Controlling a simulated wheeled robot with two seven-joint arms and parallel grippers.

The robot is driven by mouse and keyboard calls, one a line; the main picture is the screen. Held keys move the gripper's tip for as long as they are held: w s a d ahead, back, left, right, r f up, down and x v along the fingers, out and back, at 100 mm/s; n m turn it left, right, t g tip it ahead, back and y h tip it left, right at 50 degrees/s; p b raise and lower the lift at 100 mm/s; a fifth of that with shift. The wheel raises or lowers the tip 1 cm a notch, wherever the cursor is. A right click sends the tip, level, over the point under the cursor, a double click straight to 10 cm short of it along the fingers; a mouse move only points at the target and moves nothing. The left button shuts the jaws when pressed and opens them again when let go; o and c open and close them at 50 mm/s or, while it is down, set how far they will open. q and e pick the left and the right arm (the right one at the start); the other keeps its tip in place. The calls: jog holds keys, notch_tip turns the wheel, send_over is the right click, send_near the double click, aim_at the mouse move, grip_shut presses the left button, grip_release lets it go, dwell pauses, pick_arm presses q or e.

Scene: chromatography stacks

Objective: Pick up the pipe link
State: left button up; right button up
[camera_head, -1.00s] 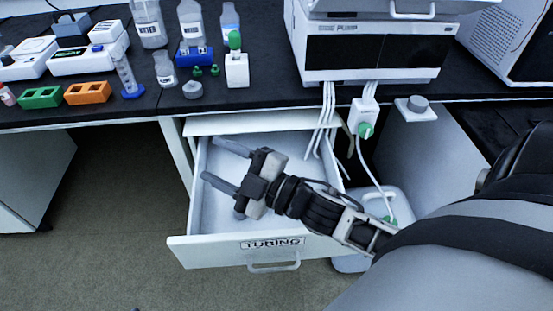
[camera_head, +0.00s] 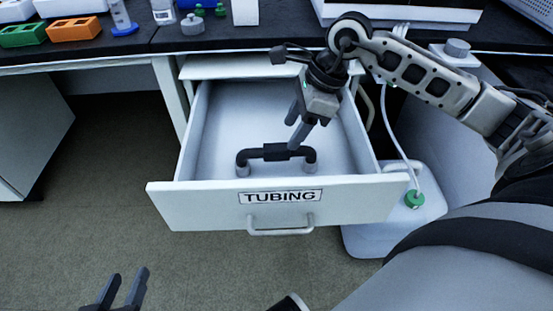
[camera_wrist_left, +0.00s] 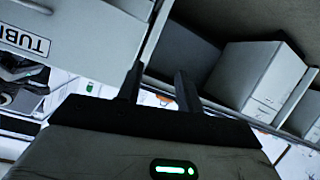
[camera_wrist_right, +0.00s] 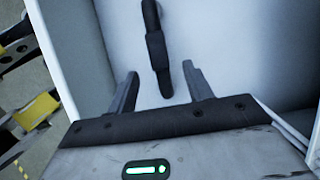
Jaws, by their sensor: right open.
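The pipe link (camera_head: 277,153) is a dark, U-shaped piece with a thicker black middle and grey ends. It lies on the floor of the open white drawer (camera_head: 165,200) labelled TUBING. My right gripper (camera_head: 298,130) is above the drawer, just behind and right of the link's middle, open and empty. In the right wrist view the link (camera_wrist_right: 157,55) lies beyond and between the open fingers (camera_wrist_right: 160,72), apart from them. My left gripper (camera_head: 128,277) is low at the bottom left, outside the drawer, open and empty; its fingers also show in the left wrist view (camera_wrist_left: 157,70).
The black bench (camera_head: 290,55) lies behind the drawer, with green (camera_head: 22,34) and orange (camera_head: 74,28) racks at the left. A white container with a green cap (camera_head: 414,199) and tube stands right of the drawer. The floor at the left is clear.

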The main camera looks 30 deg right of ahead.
aim_at(278, 147)
jog(key=x, duration=0.3)
jog(key=shift+a+f+b, duration=0.15)
jog(key=shift+f+b, duration=0.15)
jog(key=shift+f, duration=0.05)
jog(key=x, duration=0.1)
jog(key=b+x, duration=0.1)
jog(key=x, duration=0.2)
jog(key=shift+w+a+f, duration=0.2)
jog(key=shift+w+a, duration=0.15)
jog(key=shift+a, duration=0.15)
jog(key=shift+a+f, duration=0.1)
jog(key=shift+f, duration=0.15)
pick_arm(q)
jog(key=shift+d+r+t+h, duration=0.3)
jog(key=shift+r+t+h, duration=0.1)
jog(key=shift+r+h, duration=0.15)
jog(key=shift+r, duration=0.1)
pick_arm(e)
jog(key=shift+c, duration=0.3)
pick_arm(q)
jog(key=shift+w+r, duration=0.1)
jog(key=shift+r, duration=0.05)
pick_arm(e)
grip_shut()
